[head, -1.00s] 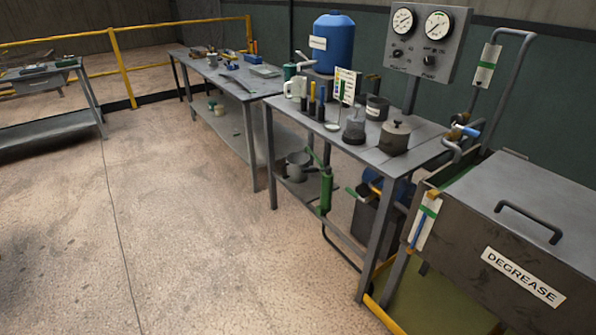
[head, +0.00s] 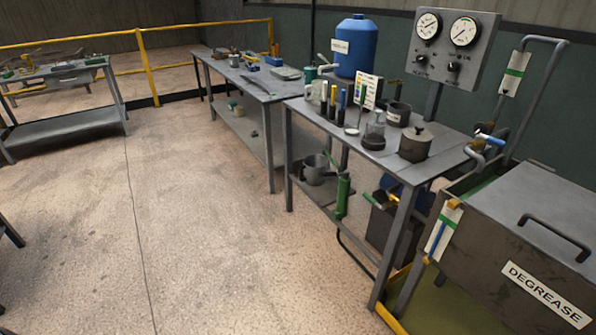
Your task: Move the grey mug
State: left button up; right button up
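A small grey cup-like thing, which may be the grey mug (head: 234,61), stands on the far workbench; it is too small to make out clearly. A larger grey vessel with a handle (head: 315,170) sits on the lower shelf of the near table; I cannot tell whether it is a mug or a jug. A pale jug (head: 313,92) stands on the near tabletop, partly hidden by bottles. Neither of my grippers is in view.
The near table (head: 385,150) holds a blue drum (head: 356,47), several bottles and a lidded pot (head: 415,144). The far workbench (head: 250,92) carries tools. A degrease tank (head: 540,225) stands at the right. The floor (head: 200,220) is clear through the middle.

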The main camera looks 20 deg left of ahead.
aim_at(314, 164)
jog(key=u, duration=1.45)
jog(key=i, duration=3.6)
jog(key=z, duration=3.4)
